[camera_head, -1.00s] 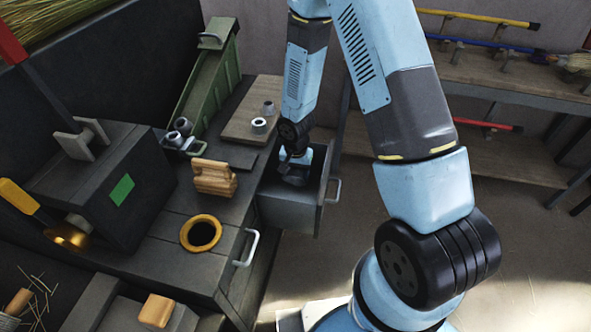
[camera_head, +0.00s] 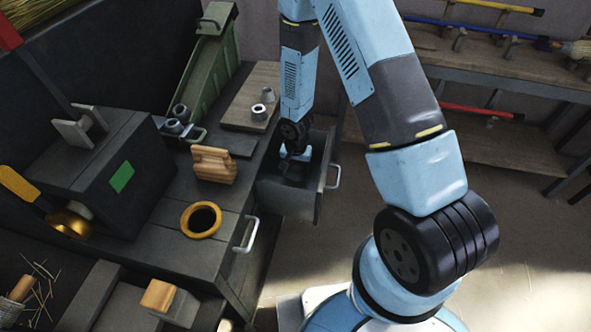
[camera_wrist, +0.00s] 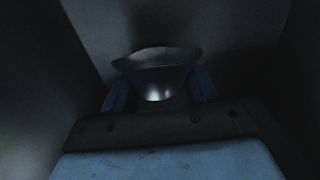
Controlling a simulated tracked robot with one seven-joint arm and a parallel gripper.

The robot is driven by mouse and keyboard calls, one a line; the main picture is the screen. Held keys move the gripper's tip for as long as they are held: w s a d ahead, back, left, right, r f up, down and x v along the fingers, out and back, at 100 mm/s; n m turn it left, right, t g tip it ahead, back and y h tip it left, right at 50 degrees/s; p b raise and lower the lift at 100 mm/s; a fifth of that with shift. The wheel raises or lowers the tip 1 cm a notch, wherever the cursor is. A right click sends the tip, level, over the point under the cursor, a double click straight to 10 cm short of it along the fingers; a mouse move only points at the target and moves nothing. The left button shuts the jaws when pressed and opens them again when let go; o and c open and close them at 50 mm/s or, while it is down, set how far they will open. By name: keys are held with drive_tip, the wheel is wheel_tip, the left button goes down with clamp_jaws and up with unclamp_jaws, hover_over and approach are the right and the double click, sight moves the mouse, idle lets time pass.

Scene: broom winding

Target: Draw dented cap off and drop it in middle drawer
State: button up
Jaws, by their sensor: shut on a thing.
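The cap (camera_wrist: 157,60) shows in the wrist view as a dull metal, flared piece with an uneven rim. My gripper (camera_wrist: 158,88) is shut on it, with one blue finger on each side. Dark drawer walls surround both. In the head view, my gripper (camera_head: 293,170) is down inside an open drawer (camera_head: 285,203) at the right side of the workbench. The cap is hidden there by my gripper and the drawer walls. Whether the cap touches the drawer floor is unclear.
The bench holds a wooden block (camera_head: 213,164), a yellow ring (camera_head: 201,220) and small metal fittings (camera_head: 259,112). A dark box (camera_head: 105,180) stands at left. Another drawer handle (camera_head: 246,235) is nearer. A tool rack (camera_head: 490,60) stands behind; floor at right is clear.

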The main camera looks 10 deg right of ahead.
drive_tip(key=o, duration=1.2)
drive_tip(key=shift+r, duration=0.15)
drive_tip(key=shift+r, duration=2.8)
wheel_tip(320, 180, up, 12)
idle(0.9)
drive_tip(key=shift+r, duration=0.1)
